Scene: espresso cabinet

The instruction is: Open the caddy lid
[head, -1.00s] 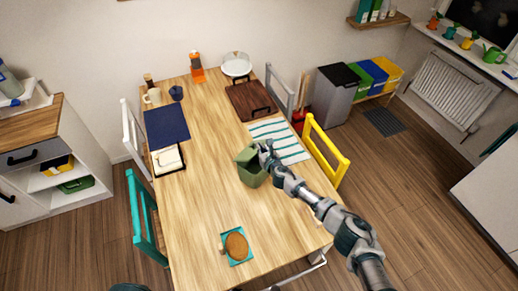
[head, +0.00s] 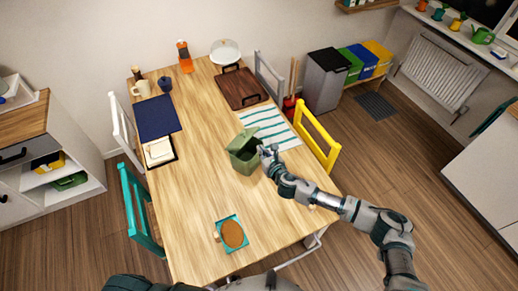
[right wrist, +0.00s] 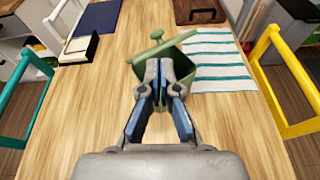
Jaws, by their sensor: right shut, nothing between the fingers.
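The green caddy (head: 243,163) stands on the wooden table near its right side. Its green lid (head: 242,138) is tilted up, with a dark gap showing between lid and body. In the right wrist view the lid (right wrist: 165,46) slants across above the caddy body (right wrist: 205,108). My right gripper (head: 268,155) is at the caddy's right side in the head view. In the right wrist view its fingers (right wrist: 160,75) are together and empty, in front of the caddy. Whether they touch the lid or body I cannot tell. My left gripper is not in view.
A striped cloth (head: 270,128) lies just behind the caddy, with a dark wooden tray (head: 240,90) beyond. A yellow chair (head: 318,142) stands at the table's right edge. A brown round item on a teal mat (head: 232,234) lies nearer. The table's middle (head: 190,185) is clear.

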